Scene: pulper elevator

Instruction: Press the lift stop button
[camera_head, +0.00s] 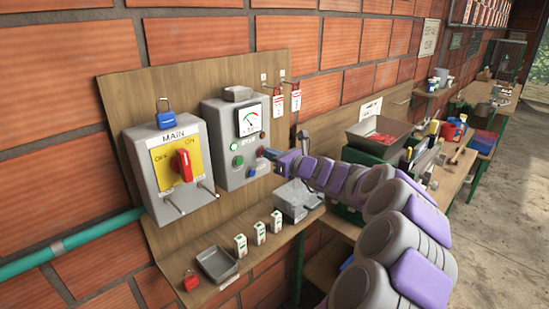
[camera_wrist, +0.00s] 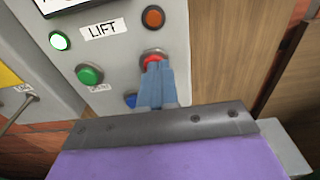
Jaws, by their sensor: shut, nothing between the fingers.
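The grey lift control box (camera_head: 222,127) hangs on the wooden backboard and carries a gauge and several buttons. In the wrist view a LIFT label (camera_wrist: 103,29) sits above the buttons. The red stop button (camera_wrist: 152,54) is on the right, below an orange round light or button (camera_wrist: 153,17). My gripper (camera_wrist: 155,70) is shut and empty, with its blue-grey fingertips over the lower part of the red button. They look at or very close to its face; contact is not certain. In the head view my gripper (camera_head: 266,153) hides the red button.
A green button (camera_wrist: 89,75) is left of the red one, and a lit green lamp (camera_wrist: 60,41) is above it. A blue button (camera_wrist: 130,99) lies just below, partly hidden by my fingers. The MAIN switch box (camera_head: 165,165) stands left; a cluttered shelf (camera_head: 222,280) runs below.

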